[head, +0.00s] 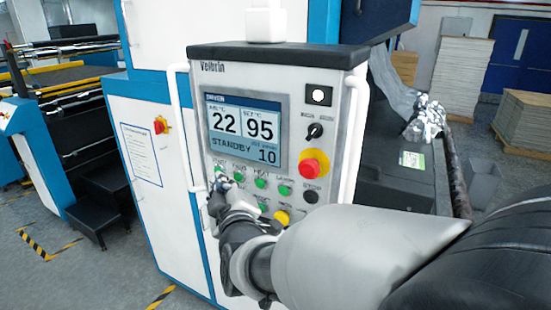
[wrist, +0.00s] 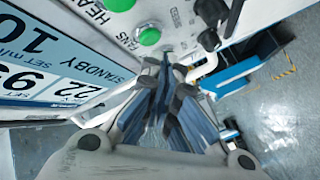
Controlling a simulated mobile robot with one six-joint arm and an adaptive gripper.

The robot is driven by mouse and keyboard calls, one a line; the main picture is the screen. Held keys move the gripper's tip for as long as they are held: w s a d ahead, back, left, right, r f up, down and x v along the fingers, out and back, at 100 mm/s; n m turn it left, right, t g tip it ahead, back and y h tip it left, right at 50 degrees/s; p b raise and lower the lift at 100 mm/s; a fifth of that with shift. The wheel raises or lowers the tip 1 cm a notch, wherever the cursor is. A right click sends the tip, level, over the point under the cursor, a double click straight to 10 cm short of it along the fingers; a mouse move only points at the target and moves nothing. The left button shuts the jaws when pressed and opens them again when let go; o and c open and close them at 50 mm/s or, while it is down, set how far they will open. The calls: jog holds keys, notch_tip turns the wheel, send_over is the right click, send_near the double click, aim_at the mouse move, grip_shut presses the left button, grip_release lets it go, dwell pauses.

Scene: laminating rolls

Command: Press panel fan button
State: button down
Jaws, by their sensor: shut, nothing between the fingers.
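The control panel (head: 240,75) stands upright, with a lit screen (head: 247,128) reading STANDBY. Below the screen is a row of green buttons with small labels. The fan button (head: 239,177) is green; in the wrist view it shows as a green dome (wrist: 149,36) beside the FANS label. The green heat button (head: 259,183) is to its right; it also shows in the wrist view (wrist: 119,4). My gripper (head: 223,183) is shut and empty, its tips (wrist: 166,58) close to the panel, left of and slightly below the fan button. Contact with the panel cannot be told.
White handles (head: 353,135) flank the panel. A dark machine bed (head: 395,180) lies to the right.

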jog(key=shift+w, duration=0.1)
dwell(0.5)
jog(key=shift+w+d+b, duration=0.15)
jog(key=shift+w+b, duration=0.15)
jog(key=shift+w+d, duration=0.2)
jog(key=shift+w, duration=0.2)
dwell(0.7)
jog(key=shift+s+a, duration=0.1)
jog(key=shift+s+a+b, duration=0.25)
jog(key=shift+s+b, duration=0.1)
jog(key=shift+s, duration=0.35)
jog(key=shift+s+a+p, duration=0.1)
jog(key=shift+s+a, duration=0.2)
jog(key=shift+s, duration=0.45)
jog(key=shift+s+a+p, duration=0.15)
jog(key=shift+s+a, duration=0.2)
jog(key=shift+s, duration=0.45)
jog(key=shift+s+a+p, duration=0.1)
jog(key=shift+s+a, duration=0.2)
jog(key=shift+s, duration=0.45)
